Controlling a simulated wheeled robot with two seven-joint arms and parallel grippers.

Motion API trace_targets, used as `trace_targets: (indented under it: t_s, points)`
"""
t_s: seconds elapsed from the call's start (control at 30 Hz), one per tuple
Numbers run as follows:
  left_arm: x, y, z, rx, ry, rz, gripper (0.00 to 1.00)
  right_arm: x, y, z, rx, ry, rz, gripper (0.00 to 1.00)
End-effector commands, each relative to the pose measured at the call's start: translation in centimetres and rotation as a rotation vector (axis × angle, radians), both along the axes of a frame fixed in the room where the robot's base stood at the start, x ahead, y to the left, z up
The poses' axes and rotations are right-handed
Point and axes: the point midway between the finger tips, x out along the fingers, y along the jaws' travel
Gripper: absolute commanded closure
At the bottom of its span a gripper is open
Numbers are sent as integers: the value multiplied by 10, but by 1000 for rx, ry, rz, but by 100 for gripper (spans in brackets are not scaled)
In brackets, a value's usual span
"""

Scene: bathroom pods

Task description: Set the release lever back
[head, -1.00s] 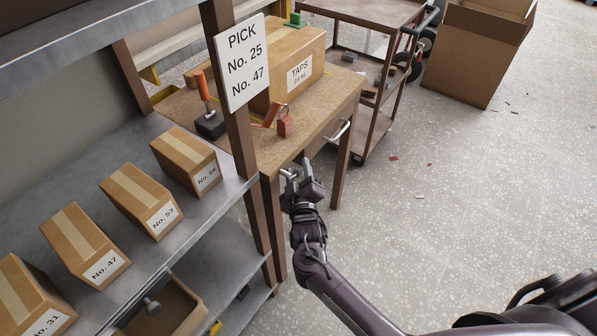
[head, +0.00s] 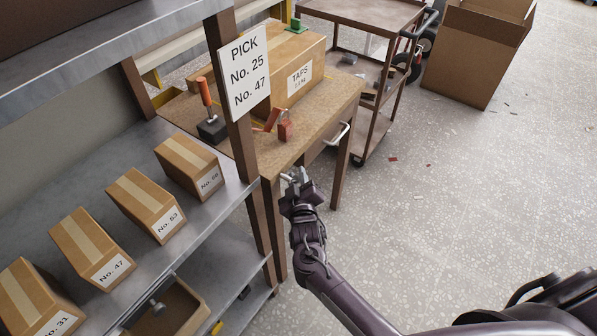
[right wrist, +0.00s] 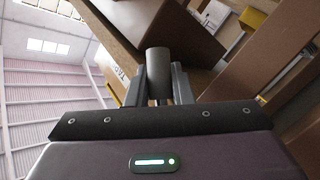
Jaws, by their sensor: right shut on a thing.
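My right gripper (head: 293,178) is at the front corner of the wooden workbench (head: 318,118), below its top. In the right wrist view its fingers (right wrist: 157,87) are shut on a grey cylindrical lever end (right wrist: 157,62), which stands up between them. I take this for the release lever; its mounting is hidden, and I cannot tell how far it is tilted. An orange-handled tool (head: 204,92) with a black block base stands on the bench by the sign post. My left gripper is not in view.
A metal shelf (head: 120,185) with several numbered cartons fills the left. A "PICK" sign (head: 246,77) hangs on its post.

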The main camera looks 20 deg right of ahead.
Motion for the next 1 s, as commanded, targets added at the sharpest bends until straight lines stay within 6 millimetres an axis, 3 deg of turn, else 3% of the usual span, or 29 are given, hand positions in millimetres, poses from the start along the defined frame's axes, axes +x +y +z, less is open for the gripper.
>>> trace_targets:
  t_s: [0.03, 0.5, 1.0]
  points:
    - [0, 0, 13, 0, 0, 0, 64, -1, 1, 5, 28, 25, -1, 100]
    - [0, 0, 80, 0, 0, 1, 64, -12, 14, -6, 367, 290, -2, 100]
    - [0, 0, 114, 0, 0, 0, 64, -21, 26, -14, 614, 481, -1, 100]
